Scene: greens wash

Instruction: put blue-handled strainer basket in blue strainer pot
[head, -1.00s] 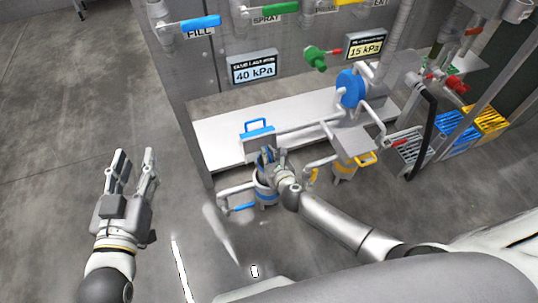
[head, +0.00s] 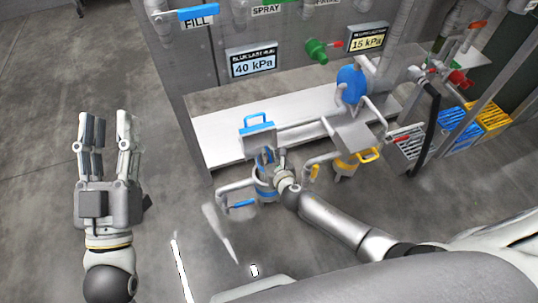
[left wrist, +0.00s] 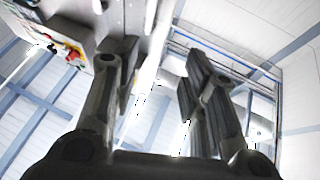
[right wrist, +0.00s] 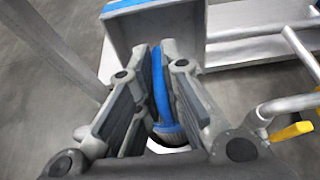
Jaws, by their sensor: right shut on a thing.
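The blue strainer pot (head: 262,192) stands low in front of the bench, a grey pot with blue bands under the blue-handled lid plate. My right gripper (head: 268,160) is directly over its mouth, pointing down. In the right wrist view the right gripper (right wrist: 158,105) is shut on the blue handle of the strainer basket (right wrist: 160,85). The basket body shows only in part below the fingers, at the pot's mouth; how deep it sits is hidden. My left gripper (head: 107,135) is open and empty, raised over the floor at the left, and also shows in the left wrist view (left wrist: 160,75).
A yellow-handled pot (head: 345,165) stands to the right of the blue one. Blue (head: 458,135) and yellow crates (head: 490,117) stand at the right. The floor at left is clear.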

